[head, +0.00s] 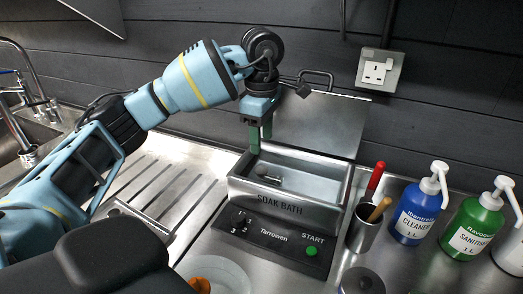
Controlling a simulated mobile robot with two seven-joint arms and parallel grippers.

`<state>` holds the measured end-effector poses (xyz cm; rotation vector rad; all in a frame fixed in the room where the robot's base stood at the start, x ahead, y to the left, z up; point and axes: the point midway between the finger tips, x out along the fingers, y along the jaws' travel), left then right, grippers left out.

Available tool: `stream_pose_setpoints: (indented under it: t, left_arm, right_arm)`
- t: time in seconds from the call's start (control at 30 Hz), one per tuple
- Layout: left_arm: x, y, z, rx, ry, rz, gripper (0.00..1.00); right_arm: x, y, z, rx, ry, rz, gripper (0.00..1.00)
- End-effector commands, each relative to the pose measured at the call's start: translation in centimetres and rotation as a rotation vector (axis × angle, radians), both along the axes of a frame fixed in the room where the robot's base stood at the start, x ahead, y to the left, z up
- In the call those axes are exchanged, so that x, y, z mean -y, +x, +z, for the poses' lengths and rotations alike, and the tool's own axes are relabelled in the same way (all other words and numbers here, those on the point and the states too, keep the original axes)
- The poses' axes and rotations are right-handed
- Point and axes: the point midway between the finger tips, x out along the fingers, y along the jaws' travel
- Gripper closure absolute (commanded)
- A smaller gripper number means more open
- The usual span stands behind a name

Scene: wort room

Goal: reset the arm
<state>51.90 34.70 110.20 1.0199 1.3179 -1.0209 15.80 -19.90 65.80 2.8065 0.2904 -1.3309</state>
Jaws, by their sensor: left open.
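My left arm reaches in from the left across the drainer. My left gripper (259,138) points down over the back left part of the soak bath (262,199). Its green fingers are open, though they nearly overlap from this angle, and I see nothing held between them. The fingertips are at or just above the bath's rear left rim; I cannot tell if they touch. The bath's lid (318,118) stands open behind it. A small metallic item (268,178) shows inside the bath. My right gripper is not in view.
A metal cup (363,232) with red-handled and wooden-handled tools stands right of the bath. Blue cleaner (412,215) and green sanitiser (472,228) bottles stand further right. A clear bowl (222,272) sits in front. Taps (28,150) and a sink are at left.

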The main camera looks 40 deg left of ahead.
Motion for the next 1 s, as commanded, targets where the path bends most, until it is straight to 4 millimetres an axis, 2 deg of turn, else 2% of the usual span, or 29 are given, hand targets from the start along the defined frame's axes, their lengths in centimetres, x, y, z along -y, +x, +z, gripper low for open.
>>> stream_pose_setpoints:
  t: [0.2, 1.0]
  left_arm:
    - [-0.02, -0.02, 0.96, -0.001, 0.001, 0.0, 0.51]
    - [-0.02, -0.02, 0.94, -0.001, 0.001, 0.0, 0.51]
  right_arm:
    - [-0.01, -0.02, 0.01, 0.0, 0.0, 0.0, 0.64]
    - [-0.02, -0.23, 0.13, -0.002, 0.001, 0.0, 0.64]
